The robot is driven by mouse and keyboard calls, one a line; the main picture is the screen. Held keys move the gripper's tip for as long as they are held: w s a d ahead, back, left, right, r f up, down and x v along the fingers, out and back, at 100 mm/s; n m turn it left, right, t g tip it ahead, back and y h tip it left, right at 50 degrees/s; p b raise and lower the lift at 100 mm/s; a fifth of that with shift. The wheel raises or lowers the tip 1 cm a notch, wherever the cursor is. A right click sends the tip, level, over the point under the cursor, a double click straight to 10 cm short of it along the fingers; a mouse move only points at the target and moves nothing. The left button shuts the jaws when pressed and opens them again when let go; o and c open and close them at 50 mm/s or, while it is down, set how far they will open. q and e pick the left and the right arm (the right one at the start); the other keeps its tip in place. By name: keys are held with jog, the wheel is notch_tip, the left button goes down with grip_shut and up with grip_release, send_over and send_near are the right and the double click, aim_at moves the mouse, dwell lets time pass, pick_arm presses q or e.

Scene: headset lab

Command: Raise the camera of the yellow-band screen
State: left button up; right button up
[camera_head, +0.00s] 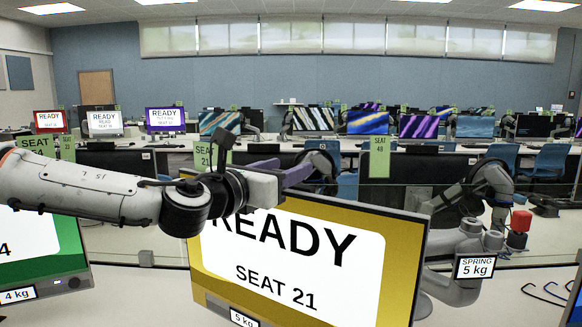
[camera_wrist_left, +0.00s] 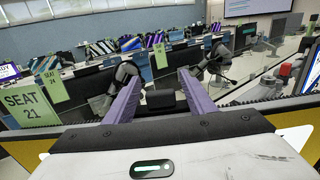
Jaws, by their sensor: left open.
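The yellow-band screen (camera_head: 404,262) stands in front of me, reading READY, SEAT 21. My left gripper (camera_head: 306,173) reaches in from the left just above its top edge, covering part of that edge. In the left wrist view the two purple fingers (camera_wrist_left: 157,80) are spread. A dark block (camera_wrist_left: 160,100) shows between them, touching neither; it may be the screen's camera, but I cannot tell for sure. The yellow band (camera_wrist_left: 296,137) shows at the right of that view. No camera shows clearly on the screen in the head view. My right gripper is not in view.
A green-band screen (camera_head: 70,243) stands at the left. Green seat tags (camera_head: 380,158) and rows of desks with screens lie behind.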

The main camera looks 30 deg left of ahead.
pick_arm(q)
jog(key=shift+w, duration=1.2)
